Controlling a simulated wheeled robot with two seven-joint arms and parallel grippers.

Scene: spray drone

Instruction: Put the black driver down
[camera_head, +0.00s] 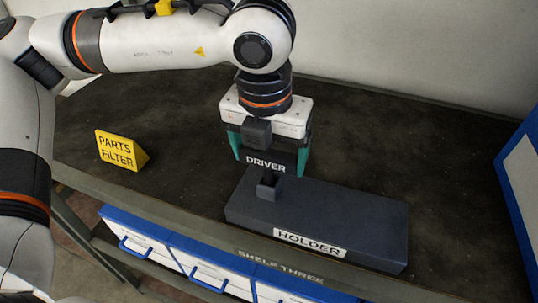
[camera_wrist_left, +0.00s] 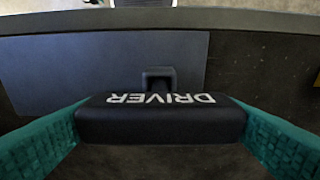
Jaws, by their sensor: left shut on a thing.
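My left gripper (camera_head: 270,157) points down with its teal fingers shut on the black driver (camera_head: 266,164), a dark block with "DRIVER" in white letters. The driver also shows between the teal fingers in the left wrist view (camera_wrist_left: 160,119). The dark grey holder (camera_head: 330,218), labelled "HOLDER", lies on the dark shelf top. A small upright square socket (camera_head: 269,186) stands at its left end. The driver is behind the socket in the head view. I cannot tell whether they touch. The driver's underside is hidden. My right gripper is not in view.
A yellow "PARTS FILTER" sign (camera_head: 120,149) stands on the shelf top (camera_head: 190,185) to the left. A blue and white panel (camera_head: 522,190) rises at the right edge. Blue and white drawers (camera_head: 180,262) sit below the front edge.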

